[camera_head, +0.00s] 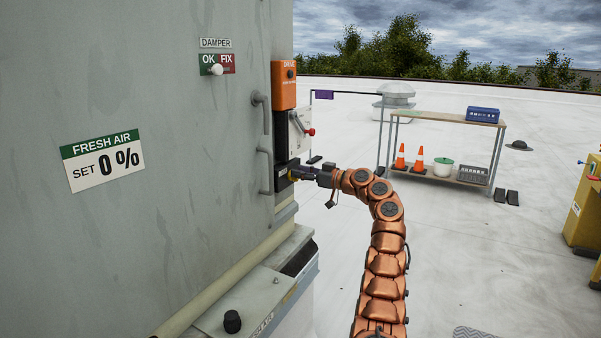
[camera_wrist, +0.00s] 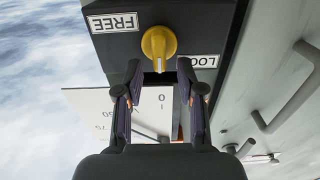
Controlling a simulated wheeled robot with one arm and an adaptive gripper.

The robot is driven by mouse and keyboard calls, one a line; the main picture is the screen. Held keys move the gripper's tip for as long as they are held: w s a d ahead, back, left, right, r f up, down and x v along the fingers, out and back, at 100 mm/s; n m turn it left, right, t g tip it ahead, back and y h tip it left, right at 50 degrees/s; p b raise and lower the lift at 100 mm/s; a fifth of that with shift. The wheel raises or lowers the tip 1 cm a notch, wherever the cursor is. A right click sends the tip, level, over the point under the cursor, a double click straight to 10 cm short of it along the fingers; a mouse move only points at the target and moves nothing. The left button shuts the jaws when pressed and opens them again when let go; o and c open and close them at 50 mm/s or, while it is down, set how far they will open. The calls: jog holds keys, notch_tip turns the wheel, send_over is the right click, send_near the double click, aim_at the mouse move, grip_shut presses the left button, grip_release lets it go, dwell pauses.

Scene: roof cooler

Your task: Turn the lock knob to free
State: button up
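The yellow lock knob (camera_wrist: 158,45) is on a dark box face (camera_wrist: 180,18) in the wrist view, which shows the labels upside down. A FREE label (camera_wrist: 114,22) is left of it; a partly hidden LOCK label (camera_wrist: 203,61) is to its lower right. The knob's ridge runs up and down, with a pale mark at its lower end. My gripper (camera_wrist: 159,82) is open and empty, its fingers apart just short of the knob. In the head view my gripper (camera_head: 306,173) is at the low dark box, where the knob cannot be made out clearly.
Above my gripper are a white scale plate with a red-tipped lever (camera_head: 308,131) and an orange drive box (camera_head: 284,85). Grey handles (camera_head: 265,170) stand out from the cabinet wall on the left. A workbench (camera_head: 447,119) stands farther back. Open roof lies to the right.

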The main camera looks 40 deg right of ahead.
jog(key=shift+w+f, duration=0.1)
grip_shut()
dwell(0.3)
